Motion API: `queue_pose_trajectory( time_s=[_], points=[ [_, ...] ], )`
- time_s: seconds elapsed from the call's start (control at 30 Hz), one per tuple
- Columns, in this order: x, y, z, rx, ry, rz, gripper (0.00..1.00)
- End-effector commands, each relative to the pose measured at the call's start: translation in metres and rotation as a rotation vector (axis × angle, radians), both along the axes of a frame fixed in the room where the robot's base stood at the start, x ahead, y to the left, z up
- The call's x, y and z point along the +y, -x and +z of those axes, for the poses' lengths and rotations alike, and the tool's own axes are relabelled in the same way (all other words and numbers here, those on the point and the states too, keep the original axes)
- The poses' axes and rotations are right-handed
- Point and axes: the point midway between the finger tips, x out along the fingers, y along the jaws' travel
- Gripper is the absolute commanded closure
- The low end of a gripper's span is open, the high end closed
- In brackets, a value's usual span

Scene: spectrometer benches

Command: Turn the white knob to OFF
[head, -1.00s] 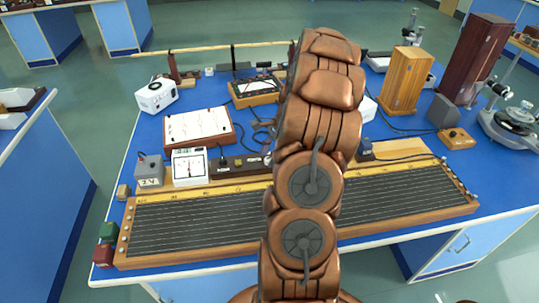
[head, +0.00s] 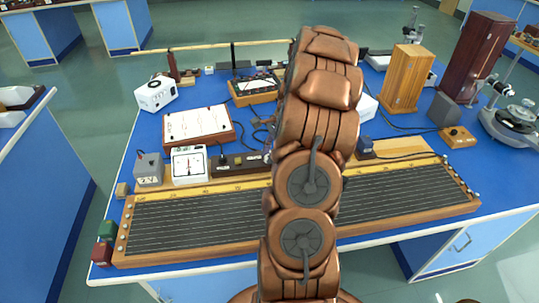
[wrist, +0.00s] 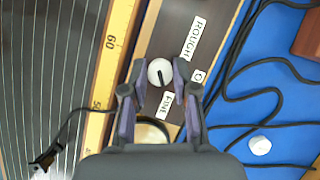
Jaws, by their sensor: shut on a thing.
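The white knob (wrist: 160,72) is round with a dark pointer line and sits on a dark brown panel (wrist: 186,14). In the wrist view the pointer runs from the knob's middle down toward the label "FINE". Labels "ROUGH" (wrist: 195,39) and "FINE" (wrist: 166,104) lie beside the knob, and a small partly readable label (wrist: 199,76) is to its right. My gripper (wrist: 160,75) is around the knob, one finger on each side, shut on it. In the head view my arm hides the gripper and the knob.
A long wired board (head: 200,225) with a yellow scale lies in front of the panel. Black cables (wrist: 235,95) run over the blue bench beside it. A white-faced meter (head: 189,165) and a grey box (head: 149,170) stand to the left. A wooden box (head: 404,80) stands back right.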

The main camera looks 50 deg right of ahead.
Motion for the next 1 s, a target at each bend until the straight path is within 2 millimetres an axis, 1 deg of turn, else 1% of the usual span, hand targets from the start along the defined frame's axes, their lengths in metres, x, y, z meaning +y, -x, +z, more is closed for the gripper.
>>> queue_pose_trajectory(
  time_s=[0.03,0.27,0.7,1.0],
  points=[
    [0.0003,-0.0008,-0.0040,0.001,0.000,0.027,1.00],
    [-0.0005,-0.0025,-0.0057,-0.001,0.002,0.214,1.00],
    [-0.0002,-0.0043,-0.0038,-0.001,0.003,0.623,1.00],
    [0.0000,-0.0050,-0.0017,-0.001,0.003,0.835,1.00]
  ],
)
